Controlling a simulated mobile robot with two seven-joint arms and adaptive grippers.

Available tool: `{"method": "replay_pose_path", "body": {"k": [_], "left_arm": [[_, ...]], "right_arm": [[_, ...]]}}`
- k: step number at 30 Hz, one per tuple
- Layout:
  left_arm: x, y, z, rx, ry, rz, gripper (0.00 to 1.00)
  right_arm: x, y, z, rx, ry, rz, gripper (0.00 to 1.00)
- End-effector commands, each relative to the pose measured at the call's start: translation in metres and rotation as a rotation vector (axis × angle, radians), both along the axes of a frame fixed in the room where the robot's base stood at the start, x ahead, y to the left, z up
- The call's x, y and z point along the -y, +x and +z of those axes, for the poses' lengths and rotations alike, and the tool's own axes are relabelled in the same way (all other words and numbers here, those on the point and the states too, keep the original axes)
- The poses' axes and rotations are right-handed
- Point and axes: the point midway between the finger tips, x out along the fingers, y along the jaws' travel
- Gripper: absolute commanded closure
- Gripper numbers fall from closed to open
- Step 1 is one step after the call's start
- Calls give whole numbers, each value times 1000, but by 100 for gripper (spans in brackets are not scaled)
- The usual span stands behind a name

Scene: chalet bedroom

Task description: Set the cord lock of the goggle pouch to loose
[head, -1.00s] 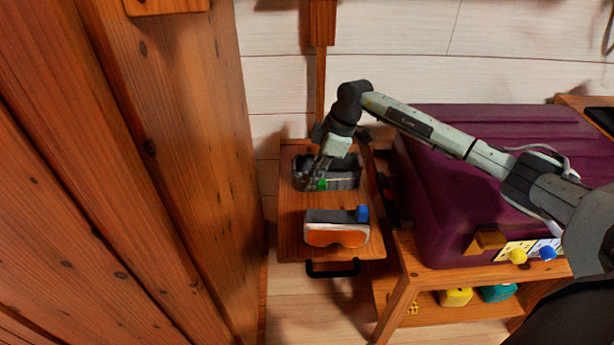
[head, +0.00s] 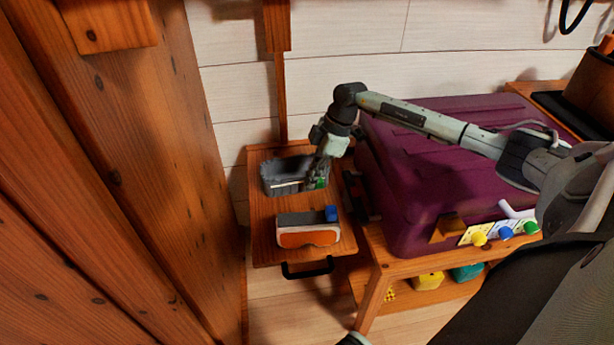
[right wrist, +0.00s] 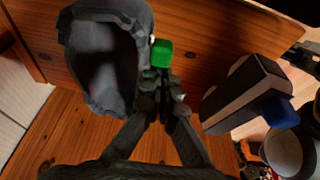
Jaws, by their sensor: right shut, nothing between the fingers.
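The goggle pouch (head: 270,171) is a grey, open-topped holder on a small wooden shelf (head: 262,225) in the head view. In the right wrist view the pouch (right wrist: 75,60) is at the upper left, its dark opening showing. A green block, apparently the cord lock (head: 322,183), is at the right end of the pouch's front side. The green block also shows in the right wrist view (right wrist: 162,53). My right gripper (head: 313,182) is shut and empty, its fingertips (right wrist: 162,82) right beside the green block; I cannot tell whether they touch it. My left gripper is not in view.
A purple case (head: 440,180) stands on a wooden bench at right. A wooden post wall (head: 130,180) closes the left side.

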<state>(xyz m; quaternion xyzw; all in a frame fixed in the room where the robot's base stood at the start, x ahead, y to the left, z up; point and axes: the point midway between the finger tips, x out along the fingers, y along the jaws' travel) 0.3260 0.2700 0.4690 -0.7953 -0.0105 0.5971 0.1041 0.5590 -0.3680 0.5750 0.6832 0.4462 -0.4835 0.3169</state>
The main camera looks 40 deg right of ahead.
Motion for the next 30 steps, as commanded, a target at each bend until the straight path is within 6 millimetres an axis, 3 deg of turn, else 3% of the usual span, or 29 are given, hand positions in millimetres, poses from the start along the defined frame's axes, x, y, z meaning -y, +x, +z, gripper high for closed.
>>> {"method": "replay_pose_path", "body": {"k": [8,21,30], "left_arm": [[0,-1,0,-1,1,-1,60],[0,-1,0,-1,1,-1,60],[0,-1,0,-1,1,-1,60]], "right_arm": [[5,-2,10,-1,-4,-1,100],[30,-13,93,2,-3,-1,100],[36,-16,114,0,-1,0,100]]}}
